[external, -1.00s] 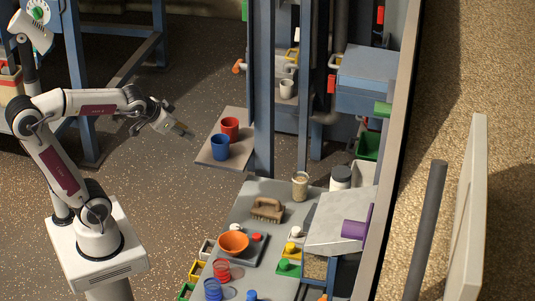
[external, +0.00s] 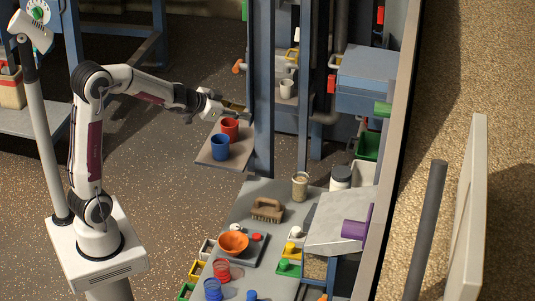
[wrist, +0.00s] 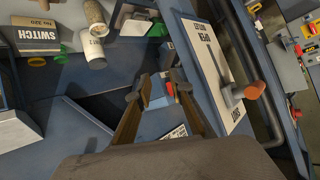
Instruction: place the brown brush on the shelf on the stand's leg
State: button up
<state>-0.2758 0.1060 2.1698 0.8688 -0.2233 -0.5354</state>
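The brown brush (external: 267,210) lies bristles down on the grey work table (external: 262,190), left of a jar. A small grey shelf (external: 212,158) juts out from the blue leg (external: 264,100) of the stand and carries a red cup (external: 230,128) and a blue cup (external: 220,147). My gripper (external: 238,107) is above the shelf's far end, by the leg, well away from the brush. In the wrist view my gripper (wrist: 160,90) has its two fingers apart with nothing held between them. The brush is not in the wrist view.
An orange bowl (external: 233,242), a tan jar (external: 300,186) and several coloured items stand on the table. In the wrist view an orange-tipped lever (wrist: 250,91) sticks out from a lettered panel (wrist: 208,65) on the right.

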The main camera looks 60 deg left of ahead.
jog(key=w+d+f+m+h, duration=0.1)
jog(key=w+d+f+h, duration=0.15)
jog(key=f, duration=0.35)
jog(key=w+d+f+m+h, duration=0.1)
jog(key=w+f+h, duration=0.25)
jog(key=f, duration=0.35)
jog(key=s+d+f+g+h, duration=0.1)
jog(key=s+f+h, duration=0.1)
jog(key=s+f, duration=0.1)
jog(key=s+d+f+g+h, duration=0.2)
jog(key=s+f+h, duration=0.1)
jog(key=f, duration=0.1)
jog(key=s+d+f+g+h, duration=0.1)
jog(key=s+d+f+h, duration=0.1)
jog(key=s+f, duration=0.1)
jog(key=shift+f+m+g+h, duration=0.3)
jog(key=shift+f+m+h, duration=0.05)
jog(key=shift+m+h, duration=0.05)
jog(key=shift+s, duration=0.15)
jog(key=shift+w+a+n, duration=0.25)
jog(key=shift+w+n, duration=0.05)
jog(key=shift+n, duration=0.2)
jog(key=shift+r, duration=0.1)
jog(key=shift+x, duration=1.35)
